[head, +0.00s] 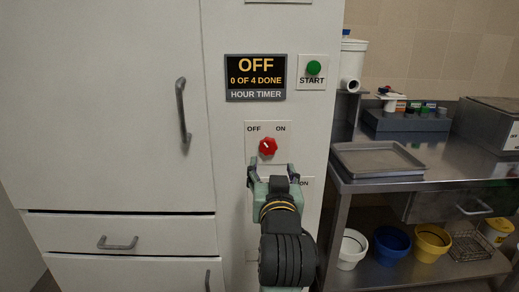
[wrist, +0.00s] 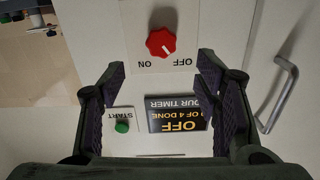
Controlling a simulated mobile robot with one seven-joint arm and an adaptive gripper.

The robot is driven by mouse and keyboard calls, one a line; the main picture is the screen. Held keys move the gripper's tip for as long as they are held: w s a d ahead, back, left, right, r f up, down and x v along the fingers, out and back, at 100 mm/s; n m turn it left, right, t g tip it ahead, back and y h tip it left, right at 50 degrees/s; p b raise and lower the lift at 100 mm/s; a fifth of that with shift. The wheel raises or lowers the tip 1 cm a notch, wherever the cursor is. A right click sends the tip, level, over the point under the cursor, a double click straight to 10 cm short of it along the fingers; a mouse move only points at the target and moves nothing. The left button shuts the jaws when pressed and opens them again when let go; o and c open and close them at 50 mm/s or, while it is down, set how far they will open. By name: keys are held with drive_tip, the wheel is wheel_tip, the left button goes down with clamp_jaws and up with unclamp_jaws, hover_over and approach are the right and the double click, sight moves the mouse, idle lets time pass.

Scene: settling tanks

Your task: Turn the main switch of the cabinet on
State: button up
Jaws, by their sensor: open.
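The cabinet (head: 228,150) has a pale front panel. A red rotary knob (head: 268,147) sits on a white plate marked OFF at left and ON at right. It also shows upside down in the wrist view (wrist: 161,42), and its white mark points towards OFF. My gripper (head: 271,171) is just below and in front of the knob in the head view, open and empty. In the wrist view the knob lies beyond the fingertips (wrist: 162,66), apart from both. A second plate (head: 304,184) reading ON is lower down, mostly hidden behind my gripper.
Above the knob are a display (head: 255,78) reading OFF, 0 OF 4 DONE, HOUR TIMER, and a green START button (head: 314,68). A door handle (head: 182,110) sticks out at left. A steel bench (head: 430,175) with a tray (head: 376,160) stands close at right.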

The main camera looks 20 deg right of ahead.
sight(268, 148)
drive_tip(key=p+x, duration=0.4)
drive_tip(key=x, duration=0.6)
drive_tip(key=shift+w, duration=0.25)
drive_tip(key=shift+c, duration=0.4)
drive_tip(key=c, duration=1.1)
drive_tip(key=shift+o, duration=0.2)
